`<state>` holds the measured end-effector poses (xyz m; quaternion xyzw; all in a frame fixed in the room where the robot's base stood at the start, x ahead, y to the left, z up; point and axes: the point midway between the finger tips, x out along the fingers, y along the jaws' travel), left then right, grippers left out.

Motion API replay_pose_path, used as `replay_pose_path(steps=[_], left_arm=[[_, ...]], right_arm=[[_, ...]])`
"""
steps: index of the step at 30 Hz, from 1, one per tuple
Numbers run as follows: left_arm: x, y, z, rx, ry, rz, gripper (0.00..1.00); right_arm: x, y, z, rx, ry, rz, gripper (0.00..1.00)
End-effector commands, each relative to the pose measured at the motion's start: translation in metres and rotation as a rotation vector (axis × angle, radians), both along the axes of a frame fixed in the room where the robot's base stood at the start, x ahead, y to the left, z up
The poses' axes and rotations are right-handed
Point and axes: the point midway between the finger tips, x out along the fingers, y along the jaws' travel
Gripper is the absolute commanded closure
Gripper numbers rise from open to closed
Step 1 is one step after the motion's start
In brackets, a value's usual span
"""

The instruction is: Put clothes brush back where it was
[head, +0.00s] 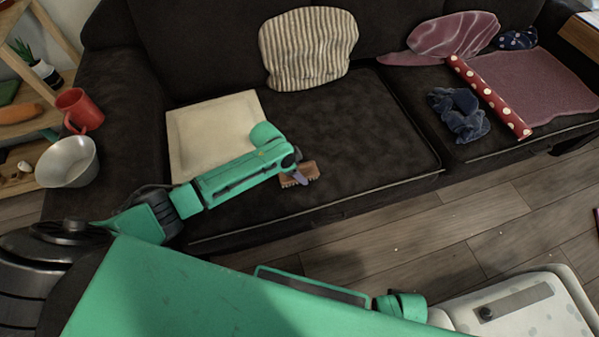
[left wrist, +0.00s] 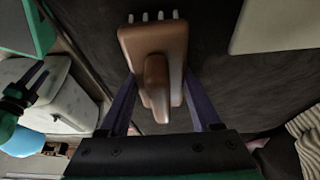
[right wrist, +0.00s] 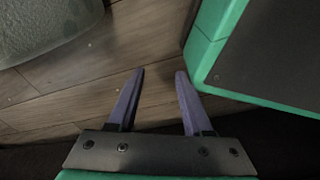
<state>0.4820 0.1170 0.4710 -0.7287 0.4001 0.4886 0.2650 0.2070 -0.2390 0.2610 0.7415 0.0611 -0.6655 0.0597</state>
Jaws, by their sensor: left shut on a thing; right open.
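The clothes brush (head: 311,170) is brown with pale bristle tufts. In the head view it is at my left gripper (head: 299,177), over the front of the dark sofa's left seat cushion. The left wrist view shows the brush (left wrist: 152,60) up close, with its raised handle between the two purple fingers of the left gripper (left wrist: 163,105), which is shut on it. I cannot tell whether the brush touches the cushion. My right gripper (right wrist: 154,80) is open and empty above the wooden floor in the right wrist view.
On the sofa (head: 365,125) are a cream square cushion (head: 205,115), a striped cushion (head: 308,48), a dark blue cloth (head: 460,114) and a red dotted roll (head: 488,95). The middle seat is clear.

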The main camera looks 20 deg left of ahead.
Motion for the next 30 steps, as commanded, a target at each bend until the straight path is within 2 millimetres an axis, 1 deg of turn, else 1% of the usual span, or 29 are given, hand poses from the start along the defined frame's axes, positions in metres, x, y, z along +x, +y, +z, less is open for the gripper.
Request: replay_pose_path(steps=[4,7,8,9,10,18,22,26,30], left_arm=[[0.000,0.000,0.001,0.000,0.000,0.000,0.80],[0.000,0.000,-0.002,0.000,0.000,0.000,0.80],[0.000,0.000,-0.001,0.000,0.000,0.000,0.24],[0.000,0.000,-0.001,0.000,0.000,0.000,0.09],[0.000,0.000,-0.001,0.000,0.000,0.000,0.05],[0.000,0.000,-0.001,0.000,0.000,0.000,0.05],[-0.001,0.002,0.007,0.000,0.000,0.000,0.05],[-0.005,0.009,0.031,0.001,-0.002,-0.001,0.05],[-0.012,0.022,0.067,0.002,-0.003,0.000,0.05]], right_arm=[[-0.001,0.000,0.000,0.000,0.001,0.000,0.50],[0.001,0.000,0.000,0.000,0.000,-0.001,0.50],[0.001,0.000,0.001,0.000,0.000,-0.001,0.50],[0.001,0.000,0.001,0.000,0.001,-0.001,0.50],[0.001,0.000,0.001,0.000,0.002,-0.001,0.50],[0.001,0.000,0.001,0.000,0.001,0.000,0.50],[0.000,0.000,0.003,0.000,-0.004,0.002,0.50],[-0.020,-0.005,-0.004,-0.005,0.008,0.010,0.50],[-0.045,-0.010,-0.008,-0.008,0.012,0.021,0.50]])
